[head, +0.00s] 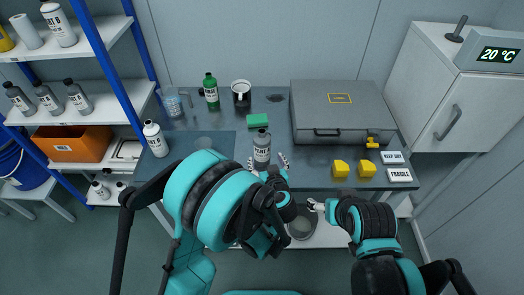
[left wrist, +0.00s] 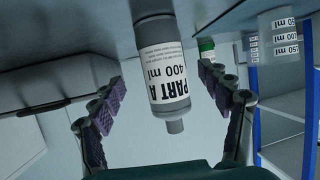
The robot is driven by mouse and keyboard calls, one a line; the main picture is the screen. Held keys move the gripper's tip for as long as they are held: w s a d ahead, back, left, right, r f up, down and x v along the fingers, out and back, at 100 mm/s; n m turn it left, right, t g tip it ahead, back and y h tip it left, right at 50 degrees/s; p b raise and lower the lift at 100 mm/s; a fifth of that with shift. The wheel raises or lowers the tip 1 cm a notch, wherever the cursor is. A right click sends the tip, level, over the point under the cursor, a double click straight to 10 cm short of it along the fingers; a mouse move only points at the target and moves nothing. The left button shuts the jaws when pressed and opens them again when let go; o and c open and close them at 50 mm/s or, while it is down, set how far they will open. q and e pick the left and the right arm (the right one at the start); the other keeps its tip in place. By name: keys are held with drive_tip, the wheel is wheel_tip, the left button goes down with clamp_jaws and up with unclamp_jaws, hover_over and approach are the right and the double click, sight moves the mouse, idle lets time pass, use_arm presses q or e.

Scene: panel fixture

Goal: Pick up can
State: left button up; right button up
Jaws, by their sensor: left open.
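A grey bottle-shaped can (head: 261,148) with a white label stands upright near the table's front edge. In the left wrist view the can (left wrist: 165,75) reads "PART A 400 ml" and appears upside down. My left gripper (head: 267,164) is open, with its fingers around the can's two sides. In the left wrist view, gaps show between the can and the purple finger pads. My right gripper (head: 316,206) is in front of the table, low and to the right of the left one; its jaws are too small to read.
A white bottle (head: 155,140) stands at the left. A blue-framed shelf (head: 90,35) borders the left side.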

sight(262, 149)
use_arm(q)
drive_tip(key=x, duration=0.2)
drive_tip(key=b+x, duration=0.1)
drive_tip(key=x, duration=0.3)
drive_tip(key=shift+w+a+r+b, duration=0.25)
drive_tip(key=shift+r+b, duration=0.1)
drive_tip(key=shift+b, duration=0.05)
drive_tip(key=shift+r, duration=0.1)
drive_tip(key=c, duration=1.6)
drive_tip(key=shift+r, duration=0.15)
